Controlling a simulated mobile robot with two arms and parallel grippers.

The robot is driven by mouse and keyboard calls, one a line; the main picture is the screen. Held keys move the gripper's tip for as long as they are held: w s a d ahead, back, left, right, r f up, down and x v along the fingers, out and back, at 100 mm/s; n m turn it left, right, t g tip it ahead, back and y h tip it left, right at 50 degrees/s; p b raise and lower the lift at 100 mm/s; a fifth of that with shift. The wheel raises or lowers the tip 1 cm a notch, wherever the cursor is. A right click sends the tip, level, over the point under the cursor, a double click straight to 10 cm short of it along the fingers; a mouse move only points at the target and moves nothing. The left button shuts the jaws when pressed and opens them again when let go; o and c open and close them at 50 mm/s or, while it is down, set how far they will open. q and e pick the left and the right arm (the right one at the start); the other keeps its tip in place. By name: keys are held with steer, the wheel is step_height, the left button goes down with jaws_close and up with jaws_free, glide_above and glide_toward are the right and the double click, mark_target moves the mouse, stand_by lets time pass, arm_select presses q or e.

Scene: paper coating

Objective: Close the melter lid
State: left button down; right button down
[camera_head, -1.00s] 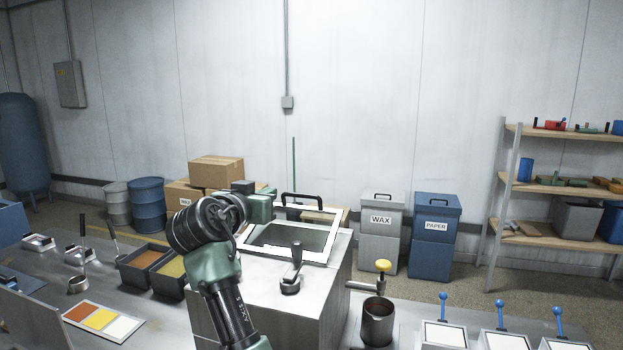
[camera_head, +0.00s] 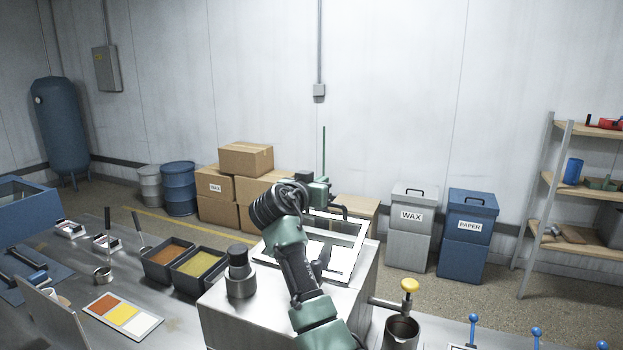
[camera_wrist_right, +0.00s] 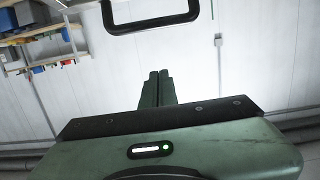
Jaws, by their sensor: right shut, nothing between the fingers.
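The melter (camera_head: 245,315) is a metal box in the middle of the bench. The lid panel itself is hard to make out. My right gripper (camera_head: 325,188) is above the back of the melter, beside the handle. In the right wrist view its fingers (camera_wrist_right: 159,76) are shut and empty, pointing toward the handle but apart from it.
A dark cylindrical fitting (camera_head: 239,272) stands on the melter's left side. Trays of brown and yellow pieces (camera_head: 199,268) are to the left. A metal pot (camera_head: 401,332) and yellow-knobbed valve (camera_head: 409,286) are to the right. Wax and paper bins (camera_head: 466,250) stand behind.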

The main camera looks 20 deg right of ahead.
mark_target(325, 217)
steer(key=shift+f+p, duration=0.7)
steer(key=shift+f, duration=1.2)
steer(key=shift+w+d+f, duration=0.1)
steer(key=shift+w+d+f+g+y, duration=0.3)
steer(key=shift+d+f+g+y, duration=0.1)
steer(key=shift+f, duration=0.2)
steer(key=shift+w+d+f+g+y, duration=0.3)
steer(key=shift+f+g, duration=0.1)
steer(key=shift+f, duration=0.15)
steer(key=shift+w+d+f+b, duration=0.1)
steer(key=shift+d+f+b, duration=0.05)
steer(key=shift+f+b, duration=0.4)
steer(key=shift+w+d+f+b, duration=0.1)
steer(key=shift+f+b, duration=0.2)
steer(key=shift+f, duration=0.4)
steer(key=shift+w+d+f+y+b, duration=0.1)
steer(key=shift+d+f+y+b, duration=0.05)
steer(key=shift+f+y+b, duration=0.15)
steer(key=shift+w+d+f, duration=0.1)
steer(key=shift+w+d, duration=0.05)
steer(key=shift+w, duration=0.1)
steer(key=shift+s, duration=0.1)
